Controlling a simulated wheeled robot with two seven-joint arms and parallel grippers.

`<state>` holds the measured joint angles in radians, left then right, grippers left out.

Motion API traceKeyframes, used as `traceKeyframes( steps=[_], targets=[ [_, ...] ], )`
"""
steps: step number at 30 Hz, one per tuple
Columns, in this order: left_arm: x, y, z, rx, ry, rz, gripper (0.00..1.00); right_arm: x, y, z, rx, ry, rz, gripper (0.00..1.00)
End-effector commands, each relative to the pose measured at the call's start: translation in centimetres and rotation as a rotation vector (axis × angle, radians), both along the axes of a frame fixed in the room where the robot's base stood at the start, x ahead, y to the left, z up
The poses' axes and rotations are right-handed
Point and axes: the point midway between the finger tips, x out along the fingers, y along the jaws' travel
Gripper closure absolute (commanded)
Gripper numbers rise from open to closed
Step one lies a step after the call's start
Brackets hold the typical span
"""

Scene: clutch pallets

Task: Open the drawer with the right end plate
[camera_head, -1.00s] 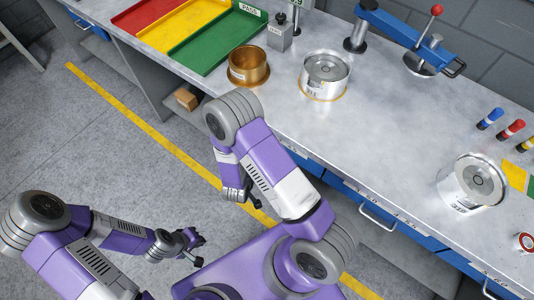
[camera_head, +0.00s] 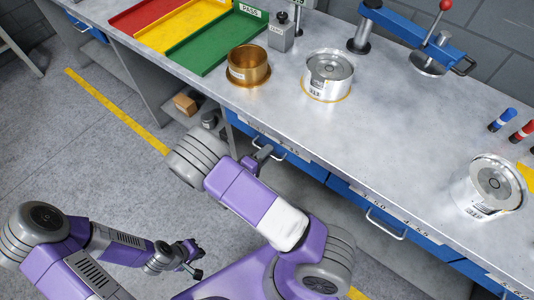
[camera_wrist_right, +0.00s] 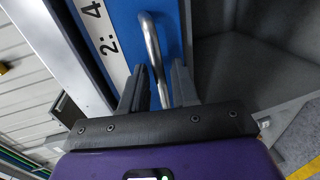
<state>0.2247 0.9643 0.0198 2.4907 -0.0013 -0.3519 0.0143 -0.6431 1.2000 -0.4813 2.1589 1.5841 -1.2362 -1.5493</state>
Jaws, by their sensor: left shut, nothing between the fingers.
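A blue drawer front (camera_head: 310,168) sits under the bench edge, with a metal handle (camera_wrist_right: 153,55) in the right wrist view. A white label (camera_wrist_right: 100,28) beside the handle reads "2: 4", with the rest cut off. My right gripper (camera_head: 265,156) is at this drawer in the head view. In the right wrist view its two fingers (camera_wrist_right: 158,92) stand apart, with the handle bar between them. The drawer looks closed. No end plate inside can be seen. My left gripper (camera_head: 196,263) is shut and empty, low over the floor, away from the bench.
Another blue drawer with a handle (camera_head: 385,224) is to the right. On the bench (camera_head: 400,130) stand a brass cup (camera_head: 248,68), two silver clutch parts (camera_head: 328,78) (camera_head: 492,184), a blue lever press (camera_head: 410,30) and coloured trays (camera_head: 190,35).

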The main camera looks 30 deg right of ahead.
Motion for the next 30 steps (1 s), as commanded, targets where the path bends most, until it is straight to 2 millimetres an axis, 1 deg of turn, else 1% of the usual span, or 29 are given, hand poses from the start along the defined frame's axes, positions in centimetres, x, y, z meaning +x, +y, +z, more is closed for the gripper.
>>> traceKeyframes(
  steps=[1,4,11,12,14,15,18,30],
  targets=[
    [0.0,0.0,-0.19,0.0,0.0,0.0,1.0,0.18,-0.43,-0.16,-0.001,-0.001,0.0,0.71],
    [0.0,0.0,-0.26,0.0,0.0,0.0,1.0,0.36,-0.89,-0.22,0.0,-0.001,0.0,0.71],
    [0.0,0.01,-0.24,0.0,0.0,0.0,1.0,0.41,-0.97,-0.2,0.001,-0.001,0.001,0.71],
    [0.0,0.01,-0.24,0.0,0.0,0.0,1.0,0.41,-0.97,-0.2,0.001,-0.001,0.001,0.72],
    [0.0,0.01,-0.24,0.0,0.0,0.0,1.0,0.41,-0.96,-0.2,0.001,-0.001,0.001,0.81],
    [0.0,0.01,-0.24,0.0,0.0,0.0,1.0,0.42,-0.95,-0.21,0.001,-0.001,0.001,0.87],
    [0.0,0.01,-0.24,0.0,0.0,0.0,1.0,0.41,-0.94,-0.21,0.001,-0.001,0.001,1.0],
    [0.0,0.0,-0.09,0.0,0.0,0.0,1.0,0.47,-0.86,-0.16,0.002,-0.002,-0.005,1.0]
  ],
)
